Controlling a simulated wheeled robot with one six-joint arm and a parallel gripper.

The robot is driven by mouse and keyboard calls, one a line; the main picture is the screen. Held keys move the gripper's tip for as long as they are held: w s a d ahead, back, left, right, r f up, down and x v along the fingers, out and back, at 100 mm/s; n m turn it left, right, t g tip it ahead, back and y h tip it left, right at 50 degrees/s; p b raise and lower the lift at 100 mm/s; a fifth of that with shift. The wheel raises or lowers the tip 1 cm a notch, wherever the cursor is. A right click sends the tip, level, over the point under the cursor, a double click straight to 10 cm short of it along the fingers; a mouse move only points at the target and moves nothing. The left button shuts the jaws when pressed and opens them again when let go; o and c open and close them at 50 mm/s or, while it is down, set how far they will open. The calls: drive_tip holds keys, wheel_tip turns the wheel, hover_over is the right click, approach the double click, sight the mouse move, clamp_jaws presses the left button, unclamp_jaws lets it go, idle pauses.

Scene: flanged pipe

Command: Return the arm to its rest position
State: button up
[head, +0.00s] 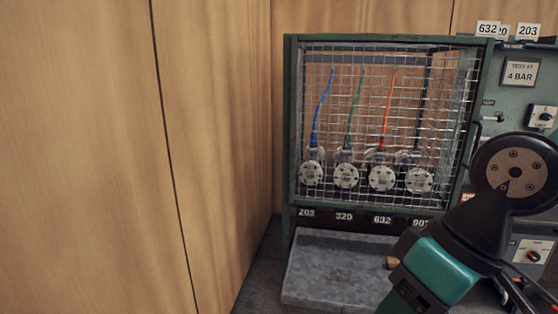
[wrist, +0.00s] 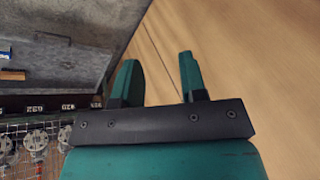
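My gripper (wrist: 158,65) shows in the wrist view with its two teal fingers apart and nothing between them. It points toward the wooden panel and the edge of the grey tray, touching neither as far as I can see. In the head view my arm reaches in from the right, in front of the bench's lower right part; the fingertips cannot be made out there.
A green mesh cage (head: 289,130) holds several flanged pipe ends above number labels. A grey tray (head: 325,270) lies below; a small tan piece (head: 392,262) is on it beside my arm. A control panel (head: 521,72) stands right. Wooden panels (head: 210,130) close the left.

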drive_tip(key=s+d+r+p, duration=0.1)
drive_tip(key=s+r+p, duration=0.2)
drive_tip(key=r+p, duration=1.2)
drive_tip(key=shift+d+r+h, duration=0.2)
drive_tip(key=shift+h, duration=0.1)
idle(0.4)
